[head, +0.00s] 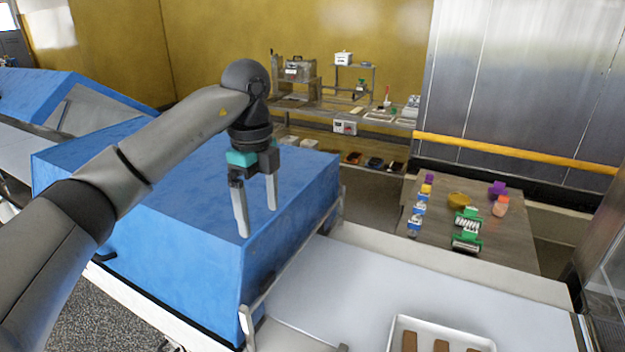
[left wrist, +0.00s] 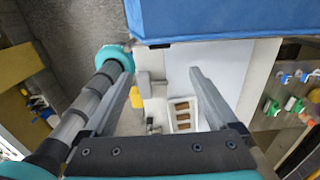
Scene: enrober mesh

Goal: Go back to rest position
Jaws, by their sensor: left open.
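My left gripper (head: 256,205) hangs at the end of my left arm, above the blue machine cover, with its two fingers apart and nothing between them. In the left wrist view its fingers (left wrist: 170,95) also stand apart, and the space between them is empty. The blue cover (head: 150,235) shows at the top of the left wrist view (left wrist: 205,18). My right gripper is in neither view.
A white tray (head: 398,331) with brown bars lies on the pale conveyor (head: 330,275) at the bottom right. A side table (head: 495,235) holds several coloured items. Shelves (head: 385,108) stand at the back wall. Steel panels (head: 520,80) stand at the right.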

